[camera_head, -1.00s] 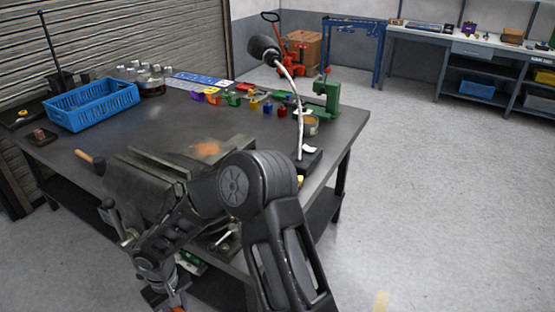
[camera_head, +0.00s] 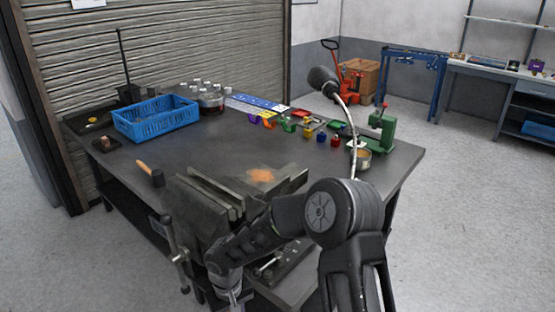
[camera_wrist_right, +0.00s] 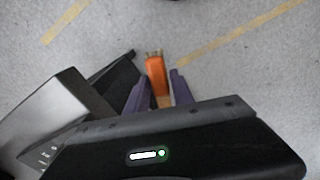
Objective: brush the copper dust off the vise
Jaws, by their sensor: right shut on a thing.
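The dark grey vise (camera_head: 205,215) stands at the front edge of the workbench in the head view. An orange patch of copper dust (camera_head: 262,175) lies on the flat surface at the jaws' far right end. My right gripper (camera_wrist_right: 158,88) is shut on a brush with an orange handle (camera_wrist_right: 154,70), seen in the right wrist view over the floor. The brush's pale end points away from the gripper. In the head view my right arm reaches down in front of the vise and hides part of it; its gripper is cut off at the bottom edge. My left gripper is not in view.
On the workbench (camera_head: 215,150) are a hammer (camera_head: 152,174), a blue basket (camera_head: 155,120), several bottles, small coloured bins and a green press (camera_head: 383,125). A lamp (camera_head: 323,80) on a bent stalk rises behind my arm. The bench middle is clear.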

